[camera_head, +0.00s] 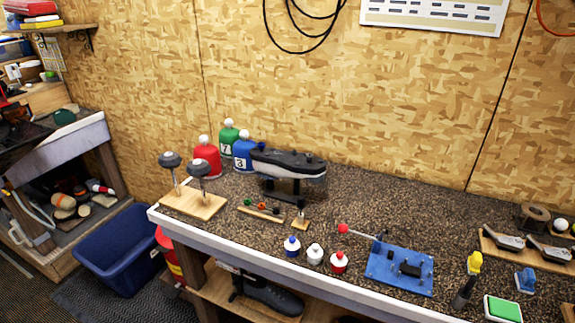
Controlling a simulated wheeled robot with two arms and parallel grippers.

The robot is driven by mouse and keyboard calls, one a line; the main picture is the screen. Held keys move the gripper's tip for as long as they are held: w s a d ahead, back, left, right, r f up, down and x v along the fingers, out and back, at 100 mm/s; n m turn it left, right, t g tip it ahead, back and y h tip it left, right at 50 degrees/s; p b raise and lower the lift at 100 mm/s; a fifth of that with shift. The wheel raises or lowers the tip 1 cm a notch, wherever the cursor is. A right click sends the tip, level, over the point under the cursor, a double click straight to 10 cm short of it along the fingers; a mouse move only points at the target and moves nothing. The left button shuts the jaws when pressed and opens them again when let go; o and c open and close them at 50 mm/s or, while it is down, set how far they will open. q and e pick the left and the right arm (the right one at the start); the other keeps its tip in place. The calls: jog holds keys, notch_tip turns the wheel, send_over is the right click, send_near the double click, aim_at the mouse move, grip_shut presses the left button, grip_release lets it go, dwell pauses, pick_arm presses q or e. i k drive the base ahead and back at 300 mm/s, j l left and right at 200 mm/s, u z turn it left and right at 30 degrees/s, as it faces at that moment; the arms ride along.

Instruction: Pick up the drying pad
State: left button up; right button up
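A green square pad with a white border (503,309) lies flat near the front edge of the speckled bench, at the lower right. It is the only pad-like thing I see; I cannot tell for sure that it is the drying pad. Nothing covers it, though its lower edge is close to the picture's bottom. Neither of my grippers shows in the head view.
The bench (395,209) is mostly clear in the middle. A black-and-yellow tool (466,281) stands left of the pad, and a small blue block (525,280) sits behind it. A blue fixture (399,270) with a red-knobbed lever and several small bottles (315,254) are farther left.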

aim_at(526, 280)
jog(key=z, duration=1.6)
